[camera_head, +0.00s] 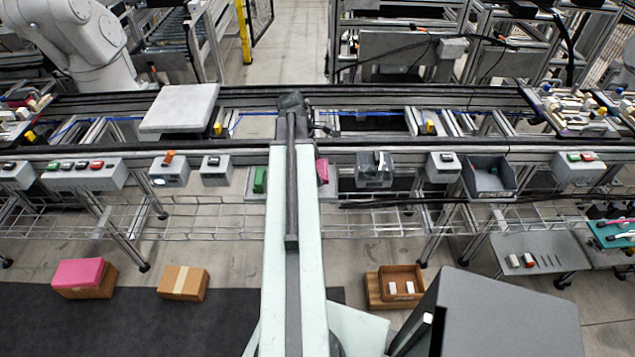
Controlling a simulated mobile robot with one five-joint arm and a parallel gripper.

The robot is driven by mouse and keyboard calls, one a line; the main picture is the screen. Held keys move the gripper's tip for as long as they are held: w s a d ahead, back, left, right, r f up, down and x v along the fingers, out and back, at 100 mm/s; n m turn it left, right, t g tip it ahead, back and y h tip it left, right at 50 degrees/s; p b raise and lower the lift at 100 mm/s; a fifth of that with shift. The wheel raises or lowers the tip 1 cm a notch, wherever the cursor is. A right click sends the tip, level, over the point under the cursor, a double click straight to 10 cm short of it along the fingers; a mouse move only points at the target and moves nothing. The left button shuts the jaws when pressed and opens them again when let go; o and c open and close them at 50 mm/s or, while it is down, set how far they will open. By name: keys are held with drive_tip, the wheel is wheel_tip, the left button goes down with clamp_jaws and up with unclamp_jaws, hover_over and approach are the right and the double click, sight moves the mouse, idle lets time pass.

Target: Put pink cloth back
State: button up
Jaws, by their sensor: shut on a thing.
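A flat pink thing (79,272) covers the top of a cardboard box on the dark floor mat at the lower left. A small pink patch (322,170) also shows just right of my arm, on the front edge of the workbench line. I cannot tell which of these two is the pink cloth. My arm reaches forward through the middle of the view, ending in a dark part over the rails. My gripper's fingers and anything in them are hidden from this camera.
A taped carton (183,283) and a wooden box (400,287) with small white items stand on the floor. Grey control boxes (85,174) and a dark bin (489,177) line the front rail. A white plate (180,108) lies on the rails. A green patch (260,179) shows left of my arm.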

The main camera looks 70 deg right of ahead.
wheel_tip(320, 180, down, 4)
drive_tip(key=b, duration=0.4)
drive_tip(key=shift+r, duration=0.3)
drive_tip(key=shift+f, duration=0.25)
drive_tip(key=o, duration=0.9)
drive_tip(key=shift+r, duration=0.1)
drive_tip(key=p+v, duration=1.2)
drive_tip(key=shift+r, duration=0.2)
